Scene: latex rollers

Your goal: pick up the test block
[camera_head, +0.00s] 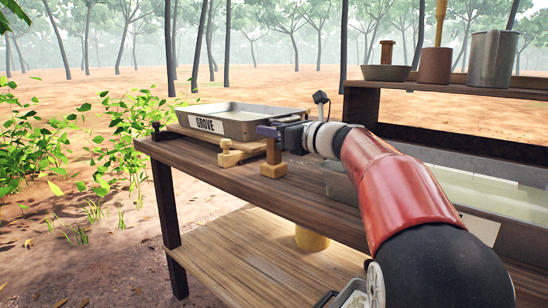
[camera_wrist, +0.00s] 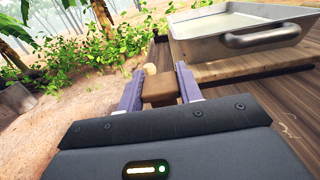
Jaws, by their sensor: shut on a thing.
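In the wrist view, the brown block (camera_wrist: 160,89) sits between both fingers of my gripper (camera_wrist: 158,80). The base is hidden there. The block looks upright; I cannot tell whether its base touches the bench.
A pale wooden piece with a knob (camera_head: 228,154) stands just left. A metal tray labelled GROVE (camera_head: 240,128) lies behind on a board. A water-filled trough (camera_head: 480,190) is right. A raised shelf (camera_head: 460,90) holds several vessels. The bench's front edge is close.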

